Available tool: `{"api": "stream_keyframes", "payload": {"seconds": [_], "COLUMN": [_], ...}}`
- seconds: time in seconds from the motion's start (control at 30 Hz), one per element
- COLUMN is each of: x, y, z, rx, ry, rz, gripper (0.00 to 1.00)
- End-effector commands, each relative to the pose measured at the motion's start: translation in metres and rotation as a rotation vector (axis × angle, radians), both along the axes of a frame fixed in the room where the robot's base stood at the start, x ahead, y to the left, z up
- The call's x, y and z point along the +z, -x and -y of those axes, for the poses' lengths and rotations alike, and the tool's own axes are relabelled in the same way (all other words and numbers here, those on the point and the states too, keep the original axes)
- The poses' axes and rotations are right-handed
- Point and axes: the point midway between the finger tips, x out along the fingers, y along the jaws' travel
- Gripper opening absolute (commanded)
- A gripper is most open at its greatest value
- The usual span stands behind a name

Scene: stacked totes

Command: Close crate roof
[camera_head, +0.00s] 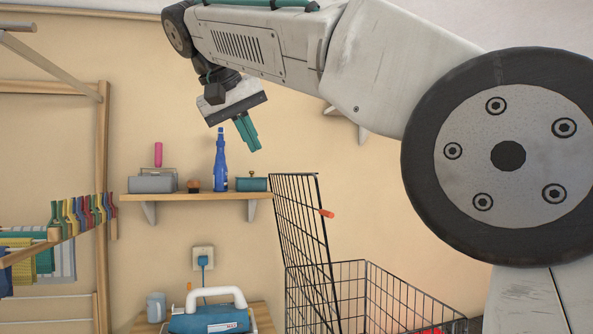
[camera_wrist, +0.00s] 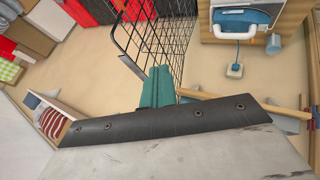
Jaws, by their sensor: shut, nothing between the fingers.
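A black wire crate (camera_head: 345,275) stands at the lower middle right of the head view, its bottom cut off by the frame. Its wire roof (camera_head: 298,225) stands up steeply at the crate's left side, leaning slightly, with an orange tab (camera_head: 327,213) on its edge. In the wrist view, black wire mesh (camera_wrist: 150,42) shows just beyond the fingers; I cannot tell which panel it is. My gripper (camera_head: 251,143) has teal fingers, shut and empty. It is above and left of the roof, apart from it in the head view. Its fingers also show in the wrist view (camera_wrist: 157,76).
A wooden rack with coloured pegs stands left. Open air surrounds my gripper.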

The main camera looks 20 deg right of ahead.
Motion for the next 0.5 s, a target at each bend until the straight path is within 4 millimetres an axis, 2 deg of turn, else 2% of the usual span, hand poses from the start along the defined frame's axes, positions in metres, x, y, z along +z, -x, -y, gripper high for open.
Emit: {"api": "stream_keyframes", "payload": {"seconds": [0.03,0.2,0.37,0.5], "x": [0.012,0.003,-0.018,-0.042], "y": [0.006,0.006,-0.004,-0.017], "z": [0.007,0.016,0.030,0.045], "rx": [-0.041,-0.089,-0.088,-0.088], "ry": [-0.006,-0.006,-0.005,-0.004], "rz": [0.024,0.021,0.020,0.018], "gripper": [0.00,0.00,0.00,0.00]}}
